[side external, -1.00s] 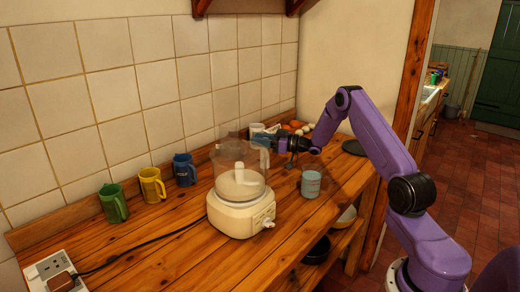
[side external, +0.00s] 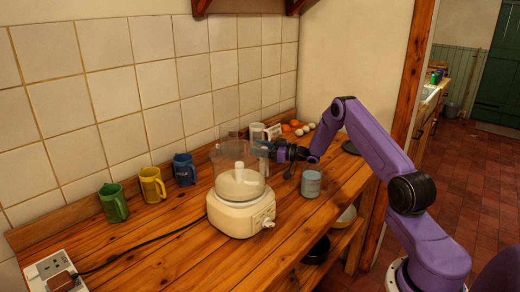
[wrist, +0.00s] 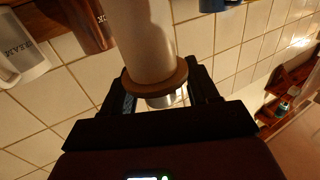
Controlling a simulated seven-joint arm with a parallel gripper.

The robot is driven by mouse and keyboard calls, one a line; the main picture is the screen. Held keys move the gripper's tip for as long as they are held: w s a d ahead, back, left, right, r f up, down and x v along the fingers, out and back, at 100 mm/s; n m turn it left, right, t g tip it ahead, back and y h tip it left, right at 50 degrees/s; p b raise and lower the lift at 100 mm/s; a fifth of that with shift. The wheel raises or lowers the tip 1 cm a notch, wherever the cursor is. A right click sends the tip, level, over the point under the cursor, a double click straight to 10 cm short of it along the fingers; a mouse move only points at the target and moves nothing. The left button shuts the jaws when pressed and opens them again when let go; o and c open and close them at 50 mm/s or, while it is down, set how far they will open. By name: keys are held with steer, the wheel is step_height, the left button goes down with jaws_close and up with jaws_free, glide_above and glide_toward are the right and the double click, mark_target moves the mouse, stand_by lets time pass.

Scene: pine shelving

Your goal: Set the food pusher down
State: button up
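The food pusher (wrist: 148,40) shows in the wrist view as a pale cylinder with a brown-looking flange, between my fingers. My gripper (wrist: 160,92) appears shut on it at the flange end. In the side view my gripper (side external: 266,150) is level with the clear bowl of the food processor, at its right rim. The pusher is hard to make out there against the clear bowl and pale jars. The cream food processor (side external: 234,216) stands on the wooden counter (side external: 175,250).
Green (side external: 113,204), yellow (side external: 152,186) and blue (side external: 185,170) mugs stand left of the processor. A pale blue tin (side external: 311,184) stands below my wrist. Pale containers (side external: 257,131), eggs and orange items sit behind.

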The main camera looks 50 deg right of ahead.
steer(key=shift+r, duration=0.2)
steer(key=v, duration=0.7)
steer(key=shift+s, duration=0.25)
steer(key=shift+d, duration=0.1)
